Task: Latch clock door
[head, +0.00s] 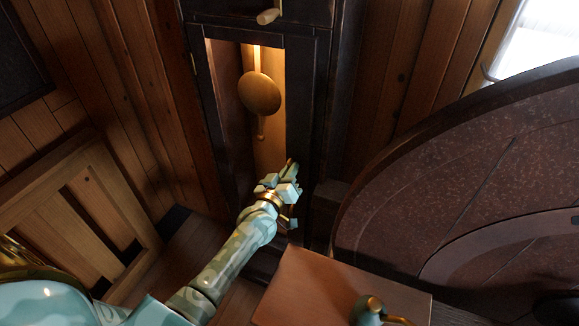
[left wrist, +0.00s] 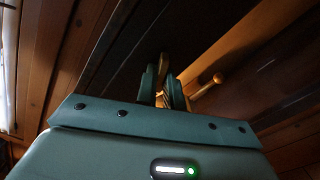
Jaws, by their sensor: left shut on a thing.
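The tall dark clock case (head: 309,105) stands in the middle of the head view. Its narrow door (head: 211,100) has a dark frame around a lit opening. A round brass pendulum bob (head: 261,93) hangs inside. My left gripper (head: 289,177) is at the lower right edge of the opening, and its fingers hide what they touch there. In the left wrist view my left gripper (left wrist: 164,88) is shut on a small brass-coloured piece (left wrist: 163,96), seemingly the latch. I cannot tell whether the door is fully closed.
A pale wooden knob (head: 268,16) is on the case above the door. A large round brown disc (head: 450,160) fills the right. A slatted wooden frame (head: 95,215) is at left.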

